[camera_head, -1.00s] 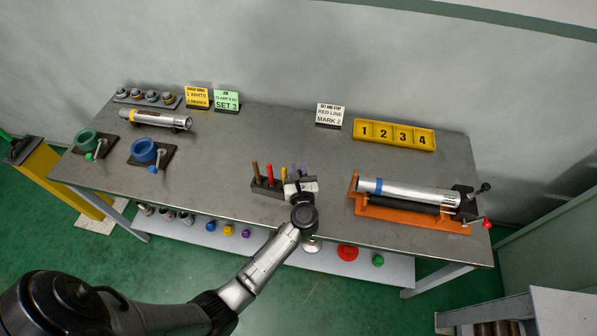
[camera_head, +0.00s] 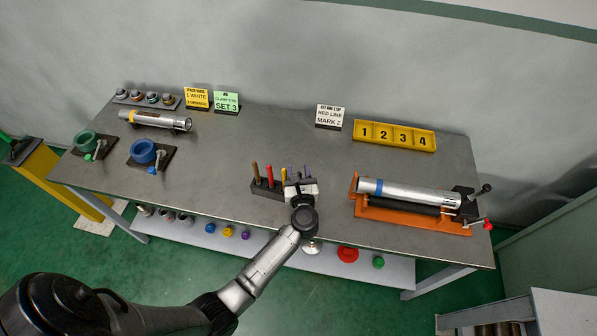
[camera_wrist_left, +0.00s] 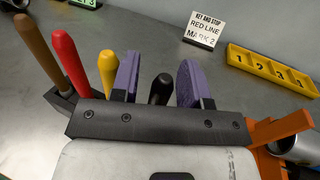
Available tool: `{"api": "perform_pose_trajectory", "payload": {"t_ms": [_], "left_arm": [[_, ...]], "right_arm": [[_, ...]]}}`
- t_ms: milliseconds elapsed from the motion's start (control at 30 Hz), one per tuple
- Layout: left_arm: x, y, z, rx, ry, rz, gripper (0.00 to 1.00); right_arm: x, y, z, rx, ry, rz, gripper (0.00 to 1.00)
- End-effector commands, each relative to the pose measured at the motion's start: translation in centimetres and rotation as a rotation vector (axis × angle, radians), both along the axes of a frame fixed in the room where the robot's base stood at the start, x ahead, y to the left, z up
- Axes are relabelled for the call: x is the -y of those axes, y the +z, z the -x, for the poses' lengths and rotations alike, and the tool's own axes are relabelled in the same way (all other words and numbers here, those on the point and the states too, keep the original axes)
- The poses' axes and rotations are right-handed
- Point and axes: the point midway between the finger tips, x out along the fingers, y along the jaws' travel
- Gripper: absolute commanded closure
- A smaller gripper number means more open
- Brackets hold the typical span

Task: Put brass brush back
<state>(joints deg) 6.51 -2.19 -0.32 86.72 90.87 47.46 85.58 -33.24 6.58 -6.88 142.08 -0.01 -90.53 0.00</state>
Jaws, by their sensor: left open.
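A dark tool rack (camera_head: 265,189) stands near the table's front edge. Brown (camera_head: 255,170), red (camera_head: 269,174) and yellow (camera_head: 284,176) handles stand upright in it. In the left wrist view a black handle (camera_wrist_left: 160,88) stands in line with them, its lower end hidden by my gripper. I cannot tell by sight which handle is the brass brush's. My left gripper (camera_head: 299,172) is at the rack's right end. It is open, its purple fingers (camera_wrist_left: 157,76) on either side of the black handle with gaps. My right gripper is not in view.
An orange vise (camera_head: 410,212) holding a metal pipe (camera_head: 408,193) stands to the right of the gripper. A yellow numbered tray (camera_head: 394,135) and a red-line sign (camera_head: 329,115) are behind. The table's middle, left of the rack, is clear.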

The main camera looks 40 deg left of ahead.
Motion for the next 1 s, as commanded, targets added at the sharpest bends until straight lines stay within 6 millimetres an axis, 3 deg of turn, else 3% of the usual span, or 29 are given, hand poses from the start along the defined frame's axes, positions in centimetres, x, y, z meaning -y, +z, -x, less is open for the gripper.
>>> {"api": "perform_pose_trajectory", "payload": {"t_ms": [167, 700, 1000], "left_arm": [[0.2, 0.4, 0.2, -0.001, -0.001, 0.001, 0.58], [7.0, 0.2, 6.6, -0.001, 0.000, 0.002, 0.58], [8.7, 0.3, 8.1, -0.001, 0.000, 0.001, 0.58]], "right_arm": [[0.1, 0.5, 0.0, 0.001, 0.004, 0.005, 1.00], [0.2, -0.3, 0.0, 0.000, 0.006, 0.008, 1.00], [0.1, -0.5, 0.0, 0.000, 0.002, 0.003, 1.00]]}}
